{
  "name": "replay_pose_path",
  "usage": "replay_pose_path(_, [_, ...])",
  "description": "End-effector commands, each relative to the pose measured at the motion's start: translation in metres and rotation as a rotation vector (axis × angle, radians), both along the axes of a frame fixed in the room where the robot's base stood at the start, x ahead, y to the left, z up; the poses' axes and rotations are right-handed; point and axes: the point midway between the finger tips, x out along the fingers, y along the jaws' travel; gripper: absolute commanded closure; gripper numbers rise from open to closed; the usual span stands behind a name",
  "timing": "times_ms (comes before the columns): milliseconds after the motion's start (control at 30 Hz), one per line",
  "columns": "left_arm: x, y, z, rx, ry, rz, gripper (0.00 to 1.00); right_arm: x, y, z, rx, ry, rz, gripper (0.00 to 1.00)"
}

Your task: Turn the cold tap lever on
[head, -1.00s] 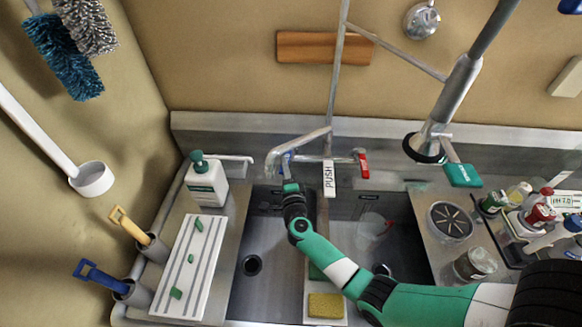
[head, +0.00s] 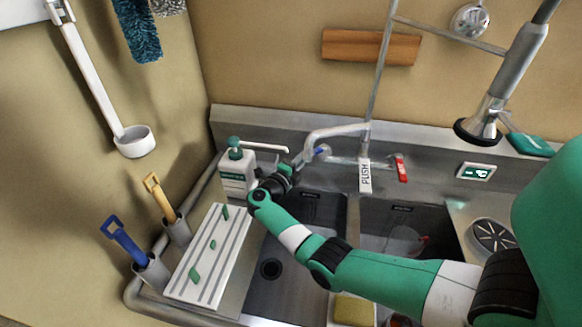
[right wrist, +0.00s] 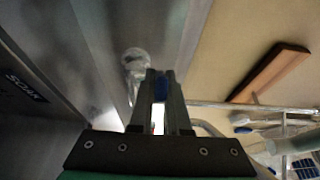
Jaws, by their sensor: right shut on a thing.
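The blue cold tap lever (head: 321,151) sits at the left end of the wall-mounted tap (head: 338,132). The red lever (head: 401,168) is at the right end. My right gripper (head: 301,160) reaches the blue lever from its left side. In the right wrist view, the fingertips of my right gripper (right wrist: 160,76) are closed with the blue lever (right wrist: 160,90) between them. The fingers hide part of the lever. My left gripper is not in view.
A white soap bottle (head: 238,170) stands close to the left of my right gripper. A spray head (head: 480,127) hangs at the right. A PUSH tag (head: 365,178) hangs by the tap. The sink basin (head: 290,255) lies below my arm.

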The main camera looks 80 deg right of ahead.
Motion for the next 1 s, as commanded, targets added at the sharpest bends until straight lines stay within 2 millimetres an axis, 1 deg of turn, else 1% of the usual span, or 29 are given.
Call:
replay_pose_path(67, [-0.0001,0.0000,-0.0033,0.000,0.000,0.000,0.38,-0.0023,-0.0025,-0.0008,0.000,0.000,-0.013,1.00])
replay_pose_path(467, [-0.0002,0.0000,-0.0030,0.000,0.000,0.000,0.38,-0.0041,-0.0037,0.0003,0.000,0.001,-0.021,1.00])
replay_pose_path(500, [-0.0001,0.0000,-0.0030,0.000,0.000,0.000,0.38,-0.0041,-0.0037,0.0003,0.000,0.001,-0.021,0.78])
replay_pose_path(633, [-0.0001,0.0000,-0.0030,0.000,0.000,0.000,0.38,-0.0042,-0.0037,0.0002,0.000,0.001,-0.021,0.55])
replay_pose_path(900, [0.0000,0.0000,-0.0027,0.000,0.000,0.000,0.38,-0.0041,-0.0035,0.0001,0.001,0.001,-0.020,0.55])
replay_pose_path(1000, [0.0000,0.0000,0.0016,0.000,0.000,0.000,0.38,-0.0009,-0.0007,0.0015,0.002,0.002,-0.003,0.55])
